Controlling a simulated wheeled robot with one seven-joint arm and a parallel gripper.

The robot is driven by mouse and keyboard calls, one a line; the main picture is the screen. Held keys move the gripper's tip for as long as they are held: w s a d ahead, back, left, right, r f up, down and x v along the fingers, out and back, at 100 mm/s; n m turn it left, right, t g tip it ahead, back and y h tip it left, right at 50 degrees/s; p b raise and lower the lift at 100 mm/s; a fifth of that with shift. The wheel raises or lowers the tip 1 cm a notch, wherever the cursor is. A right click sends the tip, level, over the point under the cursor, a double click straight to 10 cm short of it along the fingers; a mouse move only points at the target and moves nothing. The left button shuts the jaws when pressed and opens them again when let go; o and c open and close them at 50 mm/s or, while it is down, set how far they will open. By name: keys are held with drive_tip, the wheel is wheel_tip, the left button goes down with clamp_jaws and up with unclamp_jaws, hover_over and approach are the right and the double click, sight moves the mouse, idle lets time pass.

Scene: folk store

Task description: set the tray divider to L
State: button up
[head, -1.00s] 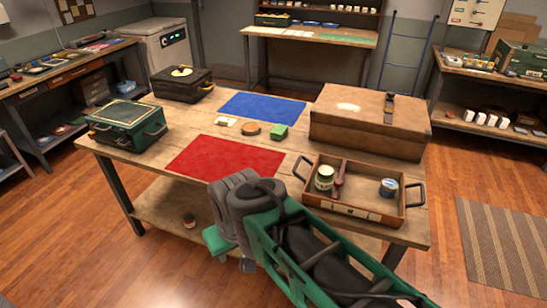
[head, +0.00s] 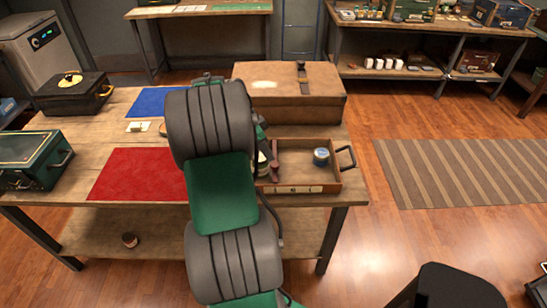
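The open wooden tray (head: 328,177) with dark side handles sits at the right front of the worktable in the head view. A reddish-brown divider (head: 274,158) stands in its left part. A blue tin (head: 321,157) lies right of the divider. A green-and-white can (head: 263,166) is left of it, partly hidden by my arm. The pale label strip (head: 297,189) on the tray's front has small dark marks, too small to read surely. My arm covers the tray's left end. My gripper's fingers are hidden behind my arm, so its hold on anything cannot be seen.
A large wooden case (head: 288,95) stands right behind the tray. A red mat (head: 135,174), blue mat (head: 150,101), green box (head: 30,160) and black case (head: 72,95) are on the left. Floor and a striped rug (head: 460,172) lie open right of the worktable (head: 75,192).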

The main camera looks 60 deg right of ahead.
sight(275, 164)
drive_tip(key=p+x, duration=0.1)
drive_tip(key=x, duration=0.6)
drive_tip(key=shift+s+d+f, duration=0.1)
drive_tip(key=shift+d+f, duration=0.05)
drive_tip(key=shift+f, duration=0.15)
drive_tip(key=shift+c, duration=0.3)
clamp_jaws()
idle(0.7)
